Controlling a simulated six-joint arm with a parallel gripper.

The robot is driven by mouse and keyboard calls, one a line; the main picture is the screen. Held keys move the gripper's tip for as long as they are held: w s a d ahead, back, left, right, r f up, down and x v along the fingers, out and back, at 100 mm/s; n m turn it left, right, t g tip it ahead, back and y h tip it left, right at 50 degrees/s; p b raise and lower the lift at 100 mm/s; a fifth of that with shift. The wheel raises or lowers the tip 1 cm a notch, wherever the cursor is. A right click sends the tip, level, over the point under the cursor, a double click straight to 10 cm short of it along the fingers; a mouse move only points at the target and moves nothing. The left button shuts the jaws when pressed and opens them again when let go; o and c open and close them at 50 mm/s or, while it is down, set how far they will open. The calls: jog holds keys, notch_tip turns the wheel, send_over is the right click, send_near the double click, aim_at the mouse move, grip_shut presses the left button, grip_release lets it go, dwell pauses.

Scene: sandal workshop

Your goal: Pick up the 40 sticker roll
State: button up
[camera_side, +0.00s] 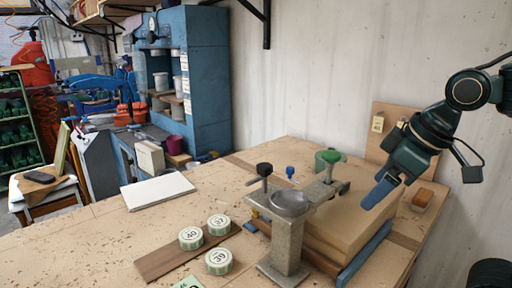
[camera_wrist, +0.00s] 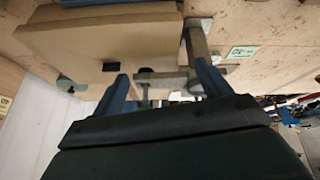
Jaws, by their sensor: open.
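The 40 sticker roll (camera_side: 191,237) lies flat, label up, on a wooden board (camera_side: 170,259) at the front of the bench in the side view. The 37 roll (camera_side: 219,222) sits behind it to the right, and the 39 roll (camera_side: 219,261) in front to the right. My gripper (camera_side: 374,198) is far to the right of the rolls, raised over the tan block. In the wrist view its two blue fingers (camera_wrist: 160,82) stand apart with nothing held between them. No roll can be made out in the wrist view.
A metal stand with a round cup (camera_side: 290,203) and the tan block (camera_side: 352,214) lie between my gripper and the rolls. A green label card (camera_side: 188,283) is at the front edge. A white slab (camera_side: 157,190) lies at the back left. Bench left of the rolls is clear.

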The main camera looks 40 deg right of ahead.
jog(key=w+a+r+n, duration=0.2)
jog(key=w+r+n, duration=0.1)
jog(key=w, duration=0.3)
jog(key=w+a+r+n, duration=0.2)
jog(key=w+r+n, duration=0.1)
jog(key=w, duration=0.3)
jog(key=n+g+y, duration=0.2)
jog(key=n+g, duration=0.3)
jog(key=n, duration=0.6)
send_over(194, 232)
jog(key=f, duration=1.6)
jog(key=shift+d, duration=0.25)
jog(key=shift+a+f+g, duration=0.1)
jog(key=shift+f+g, duration=0.2)
jog(key=shift+f, duration=0.15)
jog(key=shift+a+f, duration=0.1)
jog(key=shift+f, duration=0.5)
jog(key=shift+f, duration=0.1)
